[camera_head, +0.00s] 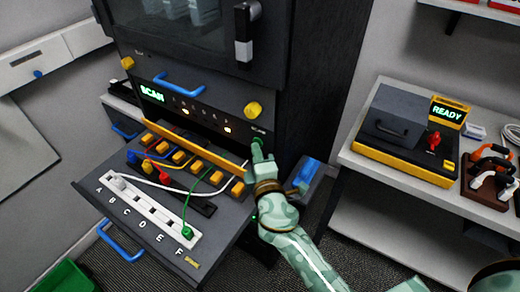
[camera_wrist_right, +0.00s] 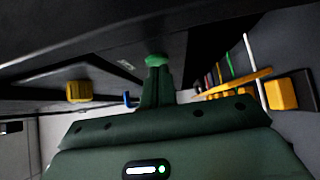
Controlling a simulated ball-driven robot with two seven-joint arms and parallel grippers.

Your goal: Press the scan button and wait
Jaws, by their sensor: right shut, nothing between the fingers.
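The green scan button (camera_head: 257,141) sits on the dark front panel of the cabinet, under a small label. My right gripper (camera_head: 256,152) is shut and empty, with its fingertips at the button; I cannot tell whether the button is pushed in. In the right wrist view the shut fingers (camera_wrist_right: 157,82) reach up to the green button (camera_wrist_right: 157,60) and meet it in the picture. A lit green "SCAN" display (camera_head: 152,92) shows on the panel's left, with orange lights beside it. My left gripper is not in view.
Below the panel, a pulled-out drawer (camera_head: 128,212) holds a white lettered strip (camera_head: 152,215) and colored cables. At right, a shelf carries a yellow-black tester (camera_head: 405,140) with a "READY" display (camera_head: 448,112). A green bin (camera_head: 66,278) stands at the lower left.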

